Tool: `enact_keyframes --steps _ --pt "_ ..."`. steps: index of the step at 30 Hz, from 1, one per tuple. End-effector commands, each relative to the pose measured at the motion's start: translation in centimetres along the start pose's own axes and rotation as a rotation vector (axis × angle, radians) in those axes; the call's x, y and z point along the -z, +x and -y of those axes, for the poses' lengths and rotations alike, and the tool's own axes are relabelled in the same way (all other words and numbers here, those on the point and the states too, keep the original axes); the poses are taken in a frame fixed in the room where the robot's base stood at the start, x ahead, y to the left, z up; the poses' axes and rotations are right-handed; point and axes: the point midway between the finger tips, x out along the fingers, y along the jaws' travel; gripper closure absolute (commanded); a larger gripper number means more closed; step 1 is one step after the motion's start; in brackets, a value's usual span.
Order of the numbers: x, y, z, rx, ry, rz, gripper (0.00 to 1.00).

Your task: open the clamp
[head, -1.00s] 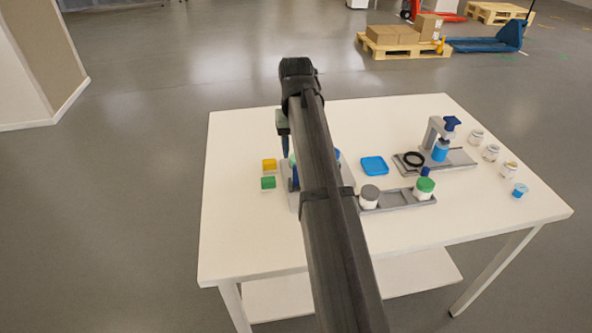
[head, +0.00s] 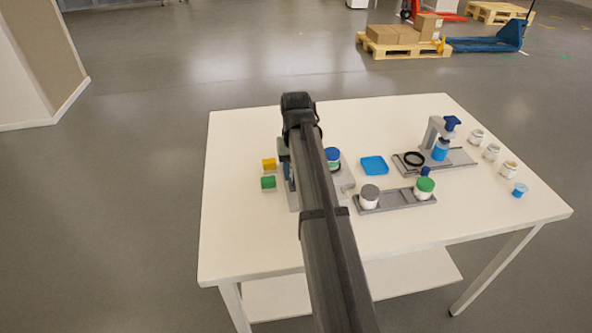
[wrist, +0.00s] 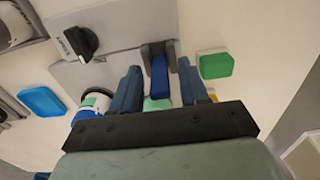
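The clamp seems to be the blue lever (wrist: 159,80) in a dark grey bracket on the grey station (wrist: 118,52) in the wrist view. My gripper (wrist: 158,84) is open, with one blue finger on each side of the lever and gaps between. A light green piece (wrist: 156,104) shows below the lever, partly hidden by my gripper. A white jar with blue and green parts (wrist: 92,105) stands left of the fingers; its blue top (head: 332,154) shows beside my arm in the head view. My arm hides most of the station in the head view.
A dark knob (wrist: 80,42) sits on the station. Green (head: 268,183) and yellow (head: 269,164) blocks lie left of it. To the right are a blue tray (head: 374,166), a grey holder (head: 398,201) with two jars, a press (head: 436,132) and several small jars. The table's front left is clear.

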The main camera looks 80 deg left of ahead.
Motion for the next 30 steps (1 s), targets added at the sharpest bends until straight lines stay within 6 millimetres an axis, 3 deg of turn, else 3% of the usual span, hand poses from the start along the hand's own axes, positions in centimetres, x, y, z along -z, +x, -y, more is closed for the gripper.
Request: enact_keyframes --steps 13,30 --pt "0.01 -0.03 0.0 0.0 0.0 0.0 0.99" --pt "0.71 0.02 0.01 0.0 0.001 0.134 1.0"
